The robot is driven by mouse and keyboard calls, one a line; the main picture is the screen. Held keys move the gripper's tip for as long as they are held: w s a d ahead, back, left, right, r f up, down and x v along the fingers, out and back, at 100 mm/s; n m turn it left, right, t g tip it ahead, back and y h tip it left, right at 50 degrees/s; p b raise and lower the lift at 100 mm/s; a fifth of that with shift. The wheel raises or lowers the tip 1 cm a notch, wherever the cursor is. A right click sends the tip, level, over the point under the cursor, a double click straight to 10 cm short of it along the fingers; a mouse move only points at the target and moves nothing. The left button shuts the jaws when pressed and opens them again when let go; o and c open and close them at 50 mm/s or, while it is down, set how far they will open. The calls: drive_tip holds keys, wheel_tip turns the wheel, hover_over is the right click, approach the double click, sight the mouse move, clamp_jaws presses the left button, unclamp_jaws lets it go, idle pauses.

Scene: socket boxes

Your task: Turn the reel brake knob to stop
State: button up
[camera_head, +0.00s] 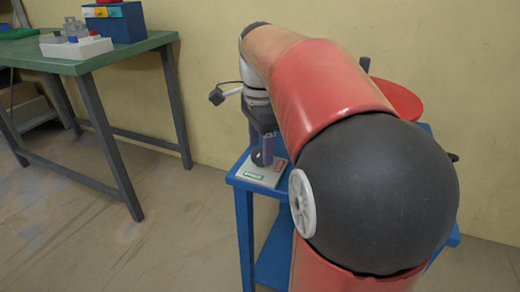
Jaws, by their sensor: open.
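A light panel (255,177) lies on the left part of a blue stand, with a green label (254,176) at its front and a red label (280,165) at its right. A small black knob (257,157) shows on the panel. My gripper (261,154) points down over the panel, its two purple fingers apart, one to each side of the knob. I cannot tell whether they touch it. The knob's pointing direction is too small to read. A red round disc (398,98), perhaps the reel, is mostly hidden behind my arm.
The blue stand (244,240) is largely covered by my arm. A green table (130,50) at the left holds a blue box (122,26) and a white tray (82,49). A wall stands close behind. The floor between table and stand is clear.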

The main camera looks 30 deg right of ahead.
drive_tip(key=shift+f, duration=0.45)
drive_tip(key=c, duration=1)
drive_tip(key=shift+o, duration=0.2)
